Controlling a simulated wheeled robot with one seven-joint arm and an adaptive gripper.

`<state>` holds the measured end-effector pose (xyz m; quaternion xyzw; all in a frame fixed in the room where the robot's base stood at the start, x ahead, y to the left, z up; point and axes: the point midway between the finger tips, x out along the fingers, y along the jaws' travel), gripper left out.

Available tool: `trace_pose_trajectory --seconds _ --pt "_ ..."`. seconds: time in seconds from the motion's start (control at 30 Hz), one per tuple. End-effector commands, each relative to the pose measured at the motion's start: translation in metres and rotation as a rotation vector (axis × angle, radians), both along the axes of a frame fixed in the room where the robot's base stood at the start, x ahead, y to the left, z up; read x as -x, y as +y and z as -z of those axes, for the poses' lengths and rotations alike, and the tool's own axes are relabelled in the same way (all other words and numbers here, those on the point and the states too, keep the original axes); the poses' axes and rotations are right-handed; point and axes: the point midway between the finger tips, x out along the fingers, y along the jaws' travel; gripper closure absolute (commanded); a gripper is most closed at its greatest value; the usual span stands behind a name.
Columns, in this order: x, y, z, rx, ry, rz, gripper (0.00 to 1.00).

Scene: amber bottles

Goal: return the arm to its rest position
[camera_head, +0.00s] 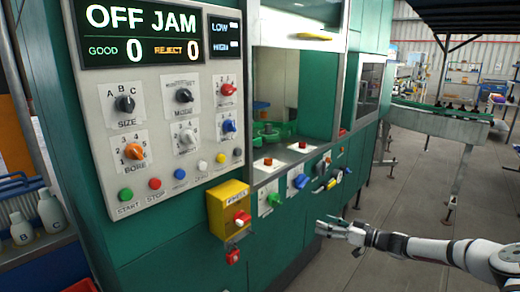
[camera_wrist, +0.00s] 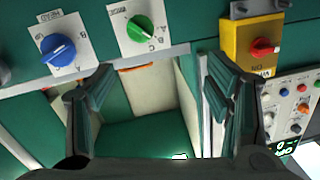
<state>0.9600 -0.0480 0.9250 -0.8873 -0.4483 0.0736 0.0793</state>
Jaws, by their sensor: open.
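My gripper (camera_head: 335,230) is at the end of my white and black arm, which reaches in from the lower right in the head view. It is in the air in front of the green machine (camera_head: 130,255), apart from the panel. In the wrist view my gripper (camera_wrist: 155,105) shows two dark fingers spread wide with nothing between them. Beyond the fingers are a blue knob (camera_wrist: 58,50) and a green knob (camera_wrist: 141,28) on the machine front. A yellow box with a red switch (camera_wrist: 262,47) is at the upper right.
The control panel (camera_head: 165,165) reads OFF JAM, with GOOD 0 and REJECT 0. The yellow switch box (camera_head: 229,208) juts out below it. White bottles (camera_head: 50,210) stand at the far left. A conveyor (camera_head: 435,123) runs at the back right. The floor (camera_head: 400,205) around my arm looks clear.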

Motion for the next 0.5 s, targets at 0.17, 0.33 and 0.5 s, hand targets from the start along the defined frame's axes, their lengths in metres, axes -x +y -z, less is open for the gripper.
trace_pose_trajectory --seconds 0.17,0.33,0.5 --pt "0.009 0.024 -0.016 0.042 0.040 -0.073 0.28" --pt "0.024 0.051 -0.034 0.101 0.101 -0.159 0.28" --pt "0.051 0.085 -0.058 0.208 0.204 -0.261 0.28"
